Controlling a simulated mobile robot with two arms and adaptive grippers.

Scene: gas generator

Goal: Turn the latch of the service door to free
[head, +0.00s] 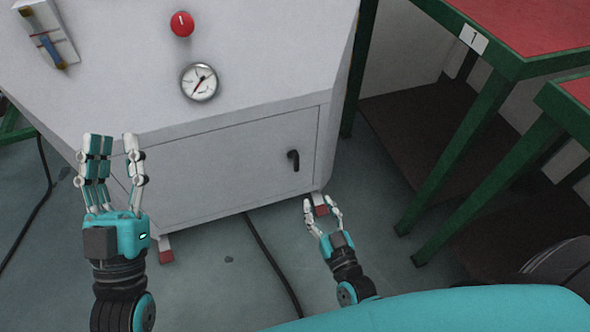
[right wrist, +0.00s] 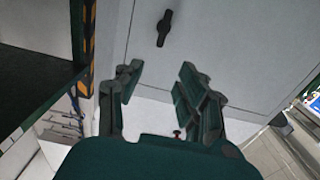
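The service door (head: 240,165) is a pale grey panel low on the front of the cabinet, and it sits closed. Its latch (head: 293,160) is a small black handle near the door's right edge. In the right wrist view the latch (right wrist: 165,28) stands nearly upright, beyond the fingers. My right gripper (head: 322,205) is open and empty, below and right of the latch, apart from it. In the right wrist view its fingers (right wrist: 160,90) are spread. My left gripper (head: 112,145) is open and empty, left of the door.
Above the door are a round gauge (head: 199,82) and a red knob (head: 181,24). Green-framed tables with red tops (head: 530,25) stand to the right. A black cable (head: 272,260) lies on the floor below the cabinet. The space before the door is clear.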

